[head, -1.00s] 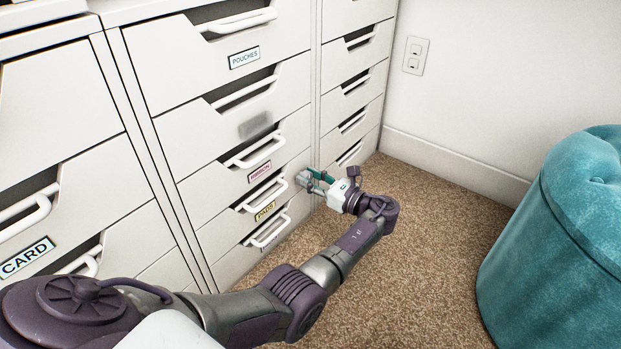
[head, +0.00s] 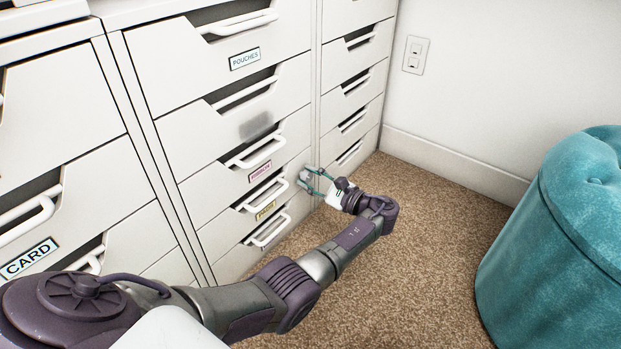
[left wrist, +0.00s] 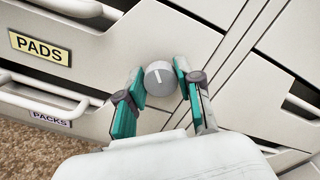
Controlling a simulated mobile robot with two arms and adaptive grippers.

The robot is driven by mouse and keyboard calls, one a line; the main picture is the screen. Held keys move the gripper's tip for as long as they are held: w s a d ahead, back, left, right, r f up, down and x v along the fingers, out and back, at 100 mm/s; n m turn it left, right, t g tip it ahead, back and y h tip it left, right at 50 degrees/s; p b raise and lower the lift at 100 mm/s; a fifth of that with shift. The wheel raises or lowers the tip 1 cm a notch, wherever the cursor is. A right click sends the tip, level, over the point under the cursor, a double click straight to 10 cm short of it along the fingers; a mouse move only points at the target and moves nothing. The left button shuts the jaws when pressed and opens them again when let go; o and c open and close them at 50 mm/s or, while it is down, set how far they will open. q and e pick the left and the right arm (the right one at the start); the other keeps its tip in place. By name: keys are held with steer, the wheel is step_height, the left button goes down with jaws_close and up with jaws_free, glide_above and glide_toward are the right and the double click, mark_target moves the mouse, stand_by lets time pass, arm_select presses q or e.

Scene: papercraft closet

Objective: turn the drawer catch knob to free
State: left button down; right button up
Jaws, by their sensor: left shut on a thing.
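The drawer catch knob (left wrist: 161,79) is a round grey knob with a pale pointer line, on the white front beside the PADS drawer (left wrist: 95,52). In the left wrist view its line runs nearly upright, tilted slightly. My left gripper (left wrist: 160,82) has its two teal-padded fingers on either side of the knob and is shut on it. In the head view the gripper (head: 309,181) is at the low right edge of the middle drawer column, and its fingers partly cover the knob. My right gripper is not in view.
White drawers with bar handles fill the left and back, including a POUCHES drawer (head: 245,80) and a CARD drawer (head: 60,235). A teal tufted stool (head: 550,240) stands at right. Brown carpet (head: 420,270) between is clear. A wall outlet (head: 416,55) is behind.

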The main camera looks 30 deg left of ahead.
arm_select(q)
steer(key=n, duration=0.5)
steer(key=shift+s+f+n, duration=0.1)
steer(key=shift+n, duration=2.4)
steer(key=shift+f, duration=0.1)
steer(key=shift+s, duration=0.1)
steer(key=c, duration=0.8)
jaws_free()
steer(key=shift+a, duration=0.1)
steer(key=shift+o, duration=0.2)
